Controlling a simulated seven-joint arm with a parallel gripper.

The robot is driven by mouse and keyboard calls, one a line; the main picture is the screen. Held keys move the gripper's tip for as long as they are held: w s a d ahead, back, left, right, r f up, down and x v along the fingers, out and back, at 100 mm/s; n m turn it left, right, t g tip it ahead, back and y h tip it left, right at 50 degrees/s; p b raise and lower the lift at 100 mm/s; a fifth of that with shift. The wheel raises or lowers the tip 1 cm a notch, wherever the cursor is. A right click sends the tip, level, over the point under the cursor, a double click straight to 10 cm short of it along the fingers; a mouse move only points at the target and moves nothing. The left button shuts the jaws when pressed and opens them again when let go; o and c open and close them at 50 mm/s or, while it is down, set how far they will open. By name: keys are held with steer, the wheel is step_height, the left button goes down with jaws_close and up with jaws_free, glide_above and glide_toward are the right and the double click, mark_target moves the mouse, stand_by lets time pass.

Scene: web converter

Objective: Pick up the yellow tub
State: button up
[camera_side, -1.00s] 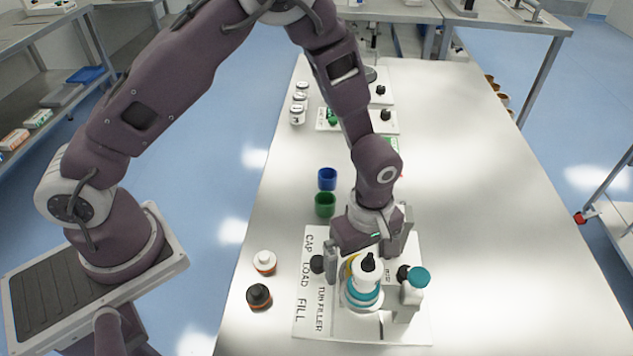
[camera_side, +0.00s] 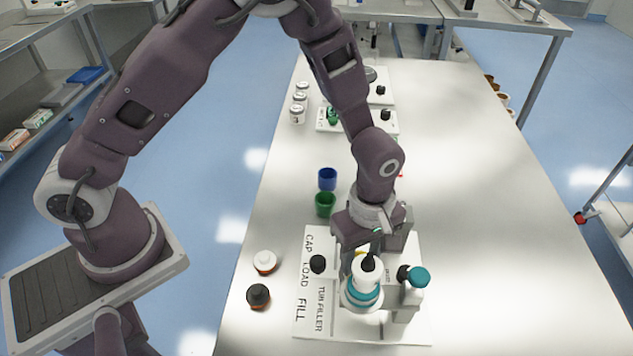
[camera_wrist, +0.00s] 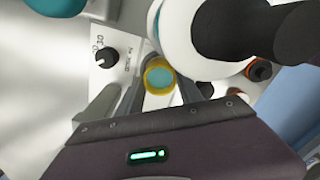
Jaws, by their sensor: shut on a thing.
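The yellow tub (camera_wrist: 159,76) shows in the wrist view as a small yellow ring with teal inside. It sits between the fingertips of my gripper (camera_wrist: 162,90), which is shut on it. In the side view my gripper (camera_side: 372,243) is just behind the tub filler's white and teal nozzle head (camera_side: 365,284), which hides the tub and the fingertips. I cannot tell whether the tub touches the surface below.
The filler panel (camera_side: 313,290) carries black knobs and lettering. The table's right side is clear.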

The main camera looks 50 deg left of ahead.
steer(key=shift+r, duration=2.45)
